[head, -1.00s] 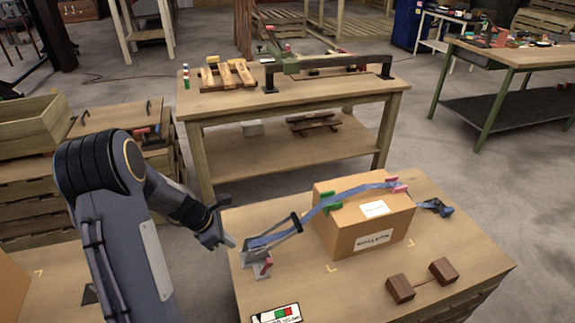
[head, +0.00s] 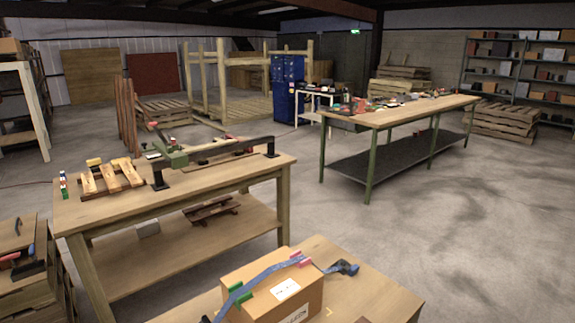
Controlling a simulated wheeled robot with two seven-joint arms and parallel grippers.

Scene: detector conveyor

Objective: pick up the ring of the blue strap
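The blue strap (head: 262,276) runs over the top of the cardboard box (head: 257,305) at the bottom of the head view. It passes a green piece (head: 242,295) on the left edge of the box and a pink piece (head: 303,258) at the far right edge. A dark blue end piece of the strap (head: 344,267) lies on the table right of the box. I cannot make out a ring in it at this size. The strap's left end is cut off by the lower picture edge. Neither of my grippers is in view.
A long green-legged bench (head: 400,116) stands back right. Open concrete floor lies right of the table.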

